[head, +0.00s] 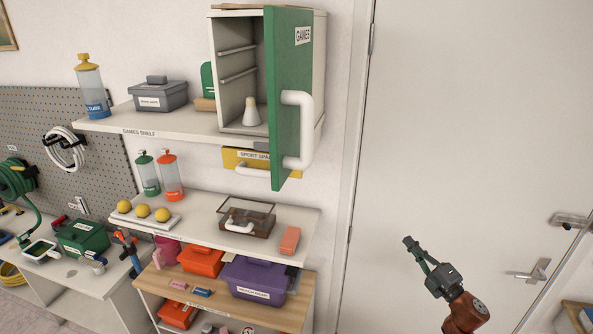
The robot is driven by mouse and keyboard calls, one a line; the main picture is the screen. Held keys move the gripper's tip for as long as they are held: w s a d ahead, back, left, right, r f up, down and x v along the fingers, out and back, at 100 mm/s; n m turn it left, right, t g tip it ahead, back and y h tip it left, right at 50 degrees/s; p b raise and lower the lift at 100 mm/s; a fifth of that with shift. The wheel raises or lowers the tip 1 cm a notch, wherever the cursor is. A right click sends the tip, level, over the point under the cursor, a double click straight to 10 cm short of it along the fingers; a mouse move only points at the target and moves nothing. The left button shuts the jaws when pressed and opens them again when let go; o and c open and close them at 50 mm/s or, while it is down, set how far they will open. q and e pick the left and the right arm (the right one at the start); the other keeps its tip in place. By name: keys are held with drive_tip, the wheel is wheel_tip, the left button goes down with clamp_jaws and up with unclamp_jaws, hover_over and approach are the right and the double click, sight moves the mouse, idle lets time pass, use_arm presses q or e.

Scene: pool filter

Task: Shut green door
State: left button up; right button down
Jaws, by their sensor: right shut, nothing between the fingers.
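The green door (287,80), labelled "GAMES", stands wide open on the right side of a small white cabinet (235,75) and points out towards me. Its white handle (304,135) is on the face turned to the right. The cabinet's inside shows side rails and a pale cone-shaped thing (252,112) on its floor. My right gripper (408,242) is shut and empty, in front of the white room door, to the right of and below the green door and apart from it. My left gripper is not in view.
The cabinet stands on the games shelf (160,125) with a grey box (157,95) and a bottle (90,88). Lower shelves hold balls, boxes and a purple bin (255,280). The space between gripper and green door looks clear.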

drive_tip(key=s+a+r+n+g+y, duration=0.25)
drive_tip(key=a+r+n, duration=0.2)
drive_tip(key=r, duration=0.45)
drive_tip(key=s+a+r+n+g+y+p, duration=0.1)
drive_tip(key=s+a+r+n+y, duration=0.3)
drive_tip(key=r, duration=0.5)
drive_tip(key=s+a+r+n+g+y, duration=0.25)
drive_tip(key=r+n, duration=0.25)
drive_tip(key=r, duration=0.4)
drive_tip(key=s+a+r+n+g+p, duration=0.1)
drive_tip(key=s+a+r+n+g, duration=0.3)
drive_tip(key=s+a+r+n, duration=0.5)
drive_tip(key=n+g+h+p, duration=0.1)
drive_tip(key=n+g+p, duration=0.2)
drive_tip(key=n+p, duration=0.35)
approach(279, 174)
drive_tip(key=shift+m, duration=0.4)
drive_tip(key=x, duration=0.6)
drive_tip(key=shift+a+r, duration=0.15)
drive_tip(key=shift+r, duration=0.05)
drive_tip(key=shift+w+a+f, duration=0.15)
drive_tip(key=shift+a, duration=0.15)
